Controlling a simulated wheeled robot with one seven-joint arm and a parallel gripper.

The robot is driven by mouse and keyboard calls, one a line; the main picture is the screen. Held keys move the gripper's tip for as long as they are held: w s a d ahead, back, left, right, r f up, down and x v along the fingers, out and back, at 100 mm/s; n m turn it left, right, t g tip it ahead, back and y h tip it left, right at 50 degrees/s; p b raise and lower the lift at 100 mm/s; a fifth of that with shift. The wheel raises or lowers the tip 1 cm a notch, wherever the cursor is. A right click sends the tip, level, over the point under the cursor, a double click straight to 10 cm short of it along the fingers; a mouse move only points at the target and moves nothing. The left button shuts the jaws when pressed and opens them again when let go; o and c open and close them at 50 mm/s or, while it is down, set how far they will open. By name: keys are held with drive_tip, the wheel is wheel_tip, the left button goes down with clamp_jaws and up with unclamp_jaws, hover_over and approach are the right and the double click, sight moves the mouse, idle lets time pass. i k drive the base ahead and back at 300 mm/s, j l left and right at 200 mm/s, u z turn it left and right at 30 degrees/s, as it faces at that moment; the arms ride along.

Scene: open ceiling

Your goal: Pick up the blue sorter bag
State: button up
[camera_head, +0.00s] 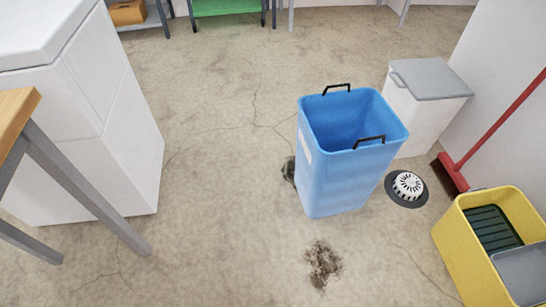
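The blue sorter bag (345,178) stands upright on the concrete floor, right of the middle of the head view. It is an open-topped, box-like bag and looks empty as far as I can see inside. It has two dark handles, one on the far rim (337,89) and one on the near rim (369,141). A pale label shows on its left side. My gripper is not in view.
A white bin with a grey lid (430,80) stands behind it at right. A round floor drain (407,188), red broom (452,173) and yellow mop bucket (468,262) are to its right. A white cabinet (120,150) and table leg (85,190) stand left.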

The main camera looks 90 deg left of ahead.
sight(347, 140)
drive_tip(key=u, duration=2.6)
drive_tip(key=i+l, duration=0.5)
drive_tip(key=i, duration=0.2)
drive_tip(key=i+l+u, duration=0.15)
drive_tip(key=i+l, duration=0.35)
drive_tip(key=i, duration=0.15)
